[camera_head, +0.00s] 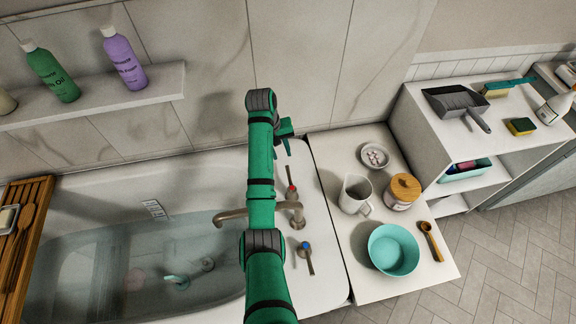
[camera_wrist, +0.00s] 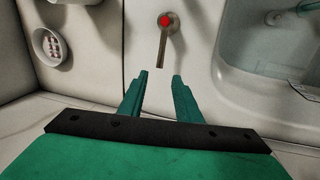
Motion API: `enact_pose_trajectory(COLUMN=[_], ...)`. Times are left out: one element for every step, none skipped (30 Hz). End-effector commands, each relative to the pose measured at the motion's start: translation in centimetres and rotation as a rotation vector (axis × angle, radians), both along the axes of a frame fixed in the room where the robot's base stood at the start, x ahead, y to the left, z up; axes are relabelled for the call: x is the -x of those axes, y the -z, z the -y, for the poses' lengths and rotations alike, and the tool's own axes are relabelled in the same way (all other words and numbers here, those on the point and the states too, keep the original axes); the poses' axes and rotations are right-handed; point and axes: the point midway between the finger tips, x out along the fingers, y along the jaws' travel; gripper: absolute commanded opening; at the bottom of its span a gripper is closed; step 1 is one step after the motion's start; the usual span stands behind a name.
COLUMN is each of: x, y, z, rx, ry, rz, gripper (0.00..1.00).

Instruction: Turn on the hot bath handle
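The hot bath handle (camera_head: 291,191) has a red cap and stands on the tub's right rim, behind the spout (camera_head: 240,213). In the wrist view the hot handle (camera_wrist: 163,45) shows its red cap and a grey lever that points down toward my fingertips. My gripper (camera_head: 286,128) is above the rim near the wall, beyond the hot handle. In the wrist view my gripper (camera_wrist: 160,76) is open and empty. Its two green fingers are spread on either side of the lever's line, apart from the lever. A blue-capped handle (camera_head: 305,247) is nearer the front.
The bathtub (camera_head: 110,190) holds water and lies left of the handles. A white side table (camera_head: 415,284) on the right bears a pitcher (camera_head: 355,193), a jar (camera_head: 403,191), a teal bowl (camera_head: 393,250) and a small dish (camera_head: 375,156). The tiled wall (camera_head: 300,60) is close behind my gripper.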

Motion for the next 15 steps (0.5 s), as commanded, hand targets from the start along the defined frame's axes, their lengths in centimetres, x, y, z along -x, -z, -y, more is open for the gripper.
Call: enact_pose_trajectory(x=[0.1,0.1,0.1,0.1,0.1,0.0,0.0,0.0,0.0,-0.1,-0.1,-0.1,-0.1,-0.1,-0.2], y=[0.6,1.0,1.6,2.1,2.6,3.3,3.9,4.4,5.1,5.6,6.1,6.7,7.2,7.6,8.1], z=[0.1,0.2,0.3,0.4,0.5,0.7,0.8,0.9,1.0,1.1,1.2,1.3,1.4,1.5,1.6], rx=[0.000,0.000,0.000,0.001,0.000,-0.001,-0.001,-0.001,-0.001,-0.001,-0.001,0.000,-0.001,-0.001,0.000], ry=[0.001,0.001,0.001,0.001,0.001,0.001,0.001,0.002,0.001,0.001,0.001,0.001,0.001,0.001,0.001], rz=[-0.003,-0.003,-0.003,-0.004,-0.003,-0.003,-0.003,-0.003,-0.002,-0.002,-0.002,-0.001,-0.002,-0.002,0.000], gripper=[0.31,0.31,0.31,0.31,0.31,0.31,0.31,0.31,0.31,0.31,0.31,0.31,0.31,0.31,0.31])
